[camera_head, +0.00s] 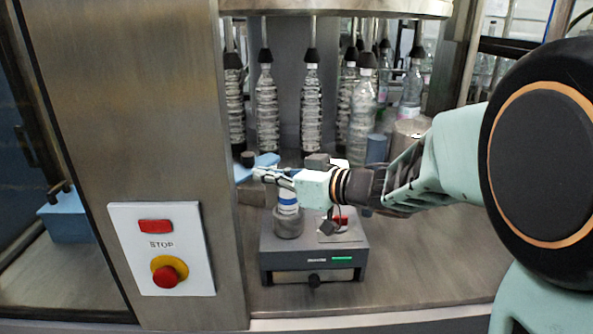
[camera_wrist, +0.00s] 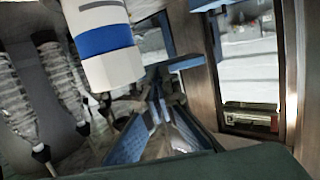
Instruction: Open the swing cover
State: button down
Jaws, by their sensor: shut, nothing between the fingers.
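The dark grey labeller (camera_head: 313,262) stands on the steel worktop with its green display lit. A white cylinder with a blue band (camera_head: 288,202) stands upright in the round grey holder at the labeller's left; its white and blue body also shows in the wrist view (camera_wrist: 104,45). A red part (camera_head: 340,220) and a small dark block sit at the labeller's right. I cannot clearly make out the swing cover. My gripper (camera_head: 260,174) is shut and empty, pointing left above the cylinder. In the wrist view its fingers (camera_wrist: 157,100) come together beside the cylinder.
Several clear bottles (camera_head: 311,108) hang behind the labeller. A steel pillar (camera_head: 170,120) with a red stop button (camera_head: 168,274) stands left. A blue object (camera_head: 267,160) lies behind my gripper. Worktop right of the labeller (camera_head: 425,260) is clear.

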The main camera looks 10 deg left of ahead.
jog(key=shift+a, duration=0.15)
jog(key=shift+p+x, duration=0.3)
jog(key=shift+x, duration=0.6)
jog(key=shift+s+a, duration=0.1)
jog(key=shift+s, duration=0.05)
jog(key=shift+s+r, duration=0.1)
